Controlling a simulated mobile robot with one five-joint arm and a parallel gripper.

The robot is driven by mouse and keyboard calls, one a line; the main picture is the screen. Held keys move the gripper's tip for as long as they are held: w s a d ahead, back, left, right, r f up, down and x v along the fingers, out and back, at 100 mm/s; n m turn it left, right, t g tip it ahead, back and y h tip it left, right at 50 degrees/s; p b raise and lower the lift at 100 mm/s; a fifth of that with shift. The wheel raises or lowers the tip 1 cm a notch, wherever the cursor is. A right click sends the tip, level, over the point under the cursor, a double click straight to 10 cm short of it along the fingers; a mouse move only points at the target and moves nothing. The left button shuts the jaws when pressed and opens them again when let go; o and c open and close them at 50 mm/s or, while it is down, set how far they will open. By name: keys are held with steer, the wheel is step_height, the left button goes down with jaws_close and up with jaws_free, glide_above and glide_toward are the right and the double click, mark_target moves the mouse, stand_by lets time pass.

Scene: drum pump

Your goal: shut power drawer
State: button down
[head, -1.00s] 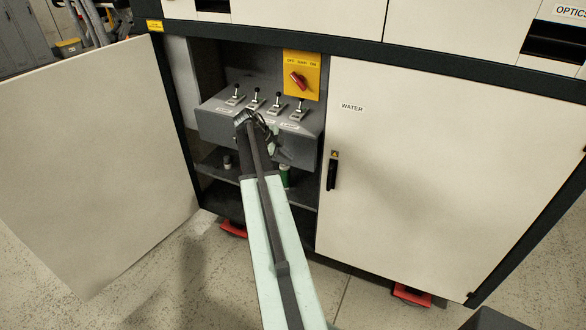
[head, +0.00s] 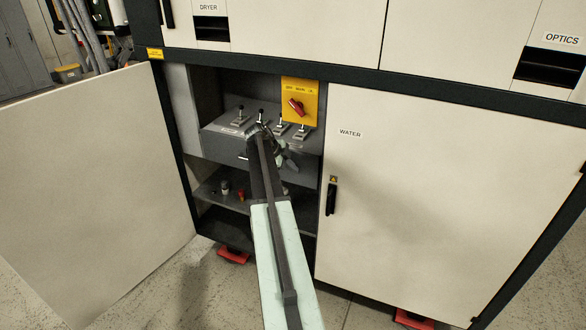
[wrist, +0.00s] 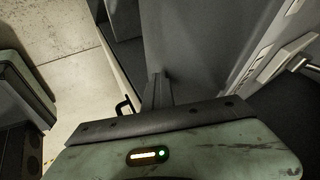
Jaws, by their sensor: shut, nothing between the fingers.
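The power drawer (head: 222,143) is a dark grey box with several black-knobbed levers on top, inside the open left bay of the cabinet. Its front sits close to the cabinet opening; my arm hides part of it, and I cannot tell whether it is fully in. My gripper (head: 280,156) is at the right part of the drawer front in the head view. In the wrist view my gripper (wrist: 160,82) is shut and empty, its fingers against or very near a grey surface. I cannot tell whether they touch.
The open left door (head: 100,190) stands out to the left. The closed WATER door (head: 430,200) is at right, with a black handle (head: 331,199). A yellow switch panel (head: 300,90) is above the drawer. Below, a shelf (head: 212,190) holds small items. Red feet (head: 233,256) sit underneath.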

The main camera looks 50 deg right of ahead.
steer(key=w+a+r+p, duration=0.1)
steer(key=a+r+p, duration=0.7)
steer(key=a, duration=0.1)
steer(key=shift+w+a, duration=0.15)
steer(key=shift+w, duration=0.25)
